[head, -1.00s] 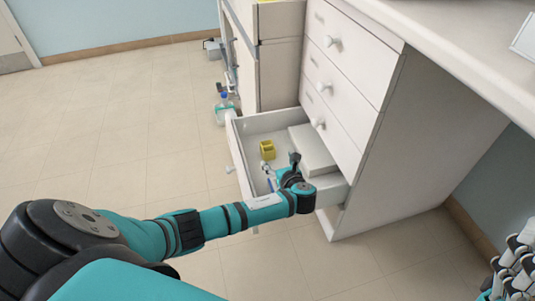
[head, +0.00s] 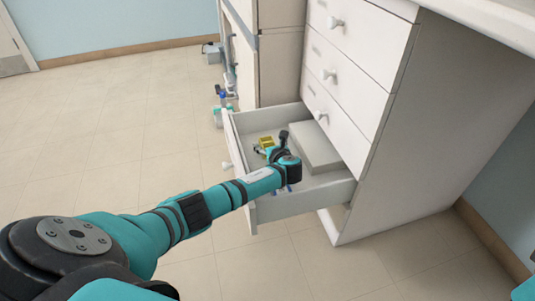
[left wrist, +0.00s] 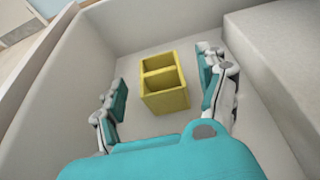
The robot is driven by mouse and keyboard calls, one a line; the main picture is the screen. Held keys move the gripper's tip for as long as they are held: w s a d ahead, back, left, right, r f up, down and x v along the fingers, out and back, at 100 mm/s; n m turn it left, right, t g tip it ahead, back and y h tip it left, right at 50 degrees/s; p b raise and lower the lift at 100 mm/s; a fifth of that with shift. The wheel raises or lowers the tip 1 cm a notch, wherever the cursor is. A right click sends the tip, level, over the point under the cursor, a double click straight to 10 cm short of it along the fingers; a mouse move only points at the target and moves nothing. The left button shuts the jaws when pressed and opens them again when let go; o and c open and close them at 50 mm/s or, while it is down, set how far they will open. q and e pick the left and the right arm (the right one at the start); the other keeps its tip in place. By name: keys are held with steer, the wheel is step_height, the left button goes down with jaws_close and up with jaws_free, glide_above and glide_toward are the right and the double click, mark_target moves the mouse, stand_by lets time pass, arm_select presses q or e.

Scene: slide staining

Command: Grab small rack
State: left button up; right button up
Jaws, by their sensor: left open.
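The small rack (left wrist: 165,84) is a yellow block with two open compartments. It stands upright on the floor of an open drawer. In the head view the rack (head: 266,142) shows partly, behind my left gripper (head: 264,152). In the left wrist view my left gripper (left wrist: 162,95) is open, with one finger to each side of the rack and slightly nearer the camera. Gaps show between the fingers and the rack, so I see no contact. My right gripper is not in view.
The open drawer (head: 296,203) has raised walls around my gripper. A grey box (head: 316,150) lies in it, right of the rack. Bottles (head: 222,112) stand on the floor beyond the drawer. The tiled floor (head: 100,130) at left is clear.

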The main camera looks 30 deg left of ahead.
arm_select(q)
steer(key=shift+w+a+f, duration=0.1)
steer(key=shift+w+a, duration=0.15)
steer(key=c, duration=1.3)
